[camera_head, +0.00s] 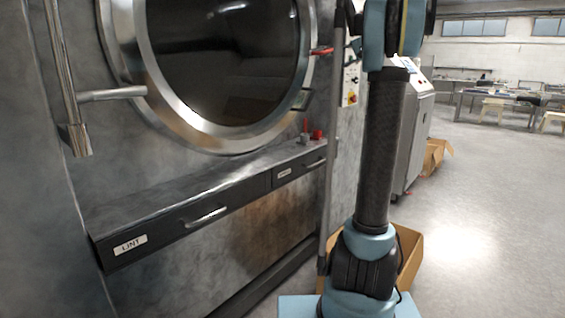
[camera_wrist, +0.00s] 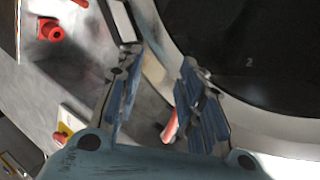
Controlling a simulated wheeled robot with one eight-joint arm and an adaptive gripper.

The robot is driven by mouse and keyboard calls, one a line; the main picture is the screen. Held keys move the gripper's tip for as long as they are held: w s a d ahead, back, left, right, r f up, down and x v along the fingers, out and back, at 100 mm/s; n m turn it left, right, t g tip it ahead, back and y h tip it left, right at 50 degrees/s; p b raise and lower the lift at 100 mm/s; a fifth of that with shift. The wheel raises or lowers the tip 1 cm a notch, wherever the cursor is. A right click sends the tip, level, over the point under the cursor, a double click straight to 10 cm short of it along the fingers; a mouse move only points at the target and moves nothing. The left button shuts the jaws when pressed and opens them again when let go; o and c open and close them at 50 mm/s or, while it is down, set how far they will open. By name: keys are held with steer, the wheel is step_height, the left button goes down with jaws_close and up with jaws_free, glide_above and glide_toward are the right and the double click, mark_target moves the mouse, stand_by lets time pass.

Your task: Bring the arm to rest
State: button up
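My gripper (camera_wrist: 158,75) is in the wrist view with its two blue-padded fingers spread apart and nothing held between them. A red-tipped handle (camera_wrist: 170,128) shows in the gap, and I cannot tell how far behind the fingers it lies. The round washer door with its metal ring (camera_wrist: 255,125) is at the right of that view. In the head view my arm stands upright at the right, its upper part cut off by the top edge; the gripper cannot be made out there. The washer door (camera_head: 146,62) fills the upper left, with a red handle (camera_head: 321,51) at its right side.
A ledge (camera_head: 200,183) with drawers runs under the door, with red knobs (camera_head: 317,134) at its right end. A vertical grey post (camera_head: 331,170) stands beside my arm. An open cardboard box (camera_head: 411,258) is behind the arm. The floor (camera_head: 490,230) at right is clear.

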steer(key=s+a+f+n+g+h, duration=0.2)
steer(key=s+a+f, duration=0.3)
steer(key=s+f, duration=0.75)
steer(key=s+a+f+n+g+h, duration=0.15)
steer(key=s+a+f, duration=0.35)
steer(key=s+f, duration=0.75)
steer(key=s+d+f+n+g+h, duration=0.1)
steer(key=s+d+f+h, duration=0.1)
steer(key=s+f, duration=1)
steer(key=s+d+f+n+g+h, duration=0.1)
steer(key=s+d+f+h, duration=0.2)
steer(key=s+f, duration=0.9)
steer(key=shift+s+f+g+h, duration=0.35)
steer(key=shift+s+f+h, duration=0.1)
steer(key=shift+h, duration=0.4)
steer(key=shift+d, duration=0.1)
steer(key=shift+w+f, duration=0.15)
steer(key=shift+w, duration=0.3)
steer(key=shift+s, duration=0.15)
steer(key=shift+c, duration=0.2)
